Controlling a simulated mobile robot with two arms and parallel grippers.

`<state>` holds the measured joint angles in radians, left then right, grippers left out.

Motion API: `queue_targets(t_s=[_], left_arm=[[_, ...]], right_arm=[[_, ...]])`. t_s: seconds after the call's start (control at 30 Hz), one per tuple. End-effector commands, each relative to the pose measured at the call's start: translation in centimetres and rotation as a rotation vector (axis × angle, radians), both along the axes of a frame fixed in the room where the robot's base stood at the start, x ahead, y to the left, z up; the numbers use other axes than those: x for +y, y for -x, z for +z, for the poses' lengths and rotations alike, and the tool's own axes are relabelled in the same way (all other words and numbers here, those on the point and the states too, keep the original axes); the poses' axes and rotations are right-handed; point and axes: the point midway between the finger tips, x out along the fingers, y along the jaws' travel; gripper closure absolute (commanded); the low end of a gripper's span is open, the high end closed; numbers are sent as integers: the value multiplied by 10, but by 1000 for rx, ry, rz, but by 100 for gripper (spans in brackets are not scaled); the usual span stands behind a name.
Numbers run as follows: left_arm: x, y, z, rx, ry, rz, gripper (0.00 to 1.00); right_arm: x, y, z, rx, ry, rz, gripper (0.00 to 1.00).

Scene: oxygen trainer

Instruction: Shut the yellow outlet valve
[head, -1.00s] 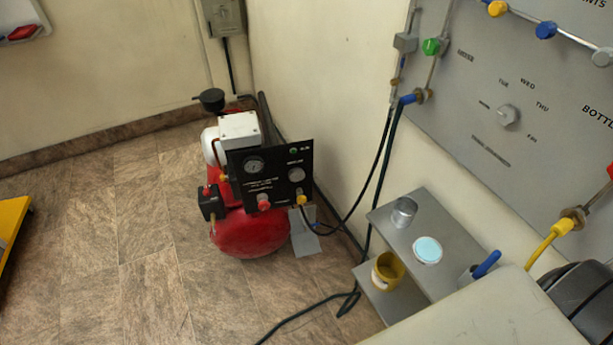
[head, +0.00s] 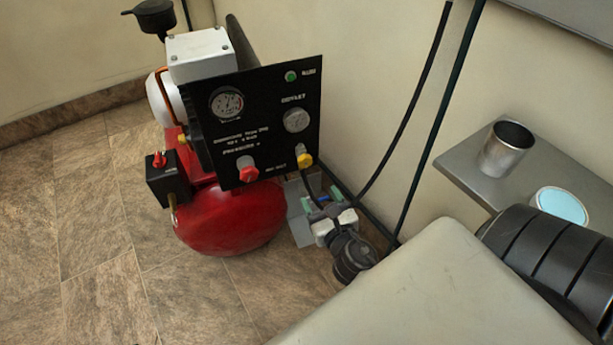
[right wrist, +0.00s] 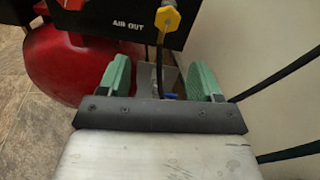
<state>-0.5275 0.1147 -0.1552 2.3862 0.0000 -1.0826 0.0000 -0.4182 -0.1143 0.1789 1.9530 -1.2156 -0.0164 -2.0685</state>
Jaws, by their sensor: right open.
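My left gripper is not in view.
A red knob (head: 247,169) sits left of the valve on the panel, above the red tank (head: 232,220). Black hoses (head: 410,130) run along the wall. A grey shelf (head: 460,158) with a metal cup (head: 507,148) stands at right. Floor at left is clear.

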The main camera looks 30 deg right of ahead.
Motion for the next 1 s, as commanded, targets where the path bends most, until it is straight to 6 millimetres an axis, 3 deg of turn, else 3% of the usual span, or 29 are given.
queue_targets(t_s=[0.1, 0.27, 0.53, 0.7, 1.0], left_arm=[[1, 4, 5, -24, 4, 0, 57], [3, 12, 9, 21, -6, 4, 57], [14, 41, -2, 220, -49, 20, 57], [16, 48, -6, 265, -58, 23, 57], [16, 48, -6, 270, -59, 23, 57]], right_arm=[[-5, 1, 5, -18, 123, -7, 35], [-8, -9, 14, -23, 166, -8, 35], [-20, -56, 15, -23, 163, -7, 35], [-26, -84, 13, -22, 161, -7, 35], [-31, -104, 11, -19, 159, -8, 35]])
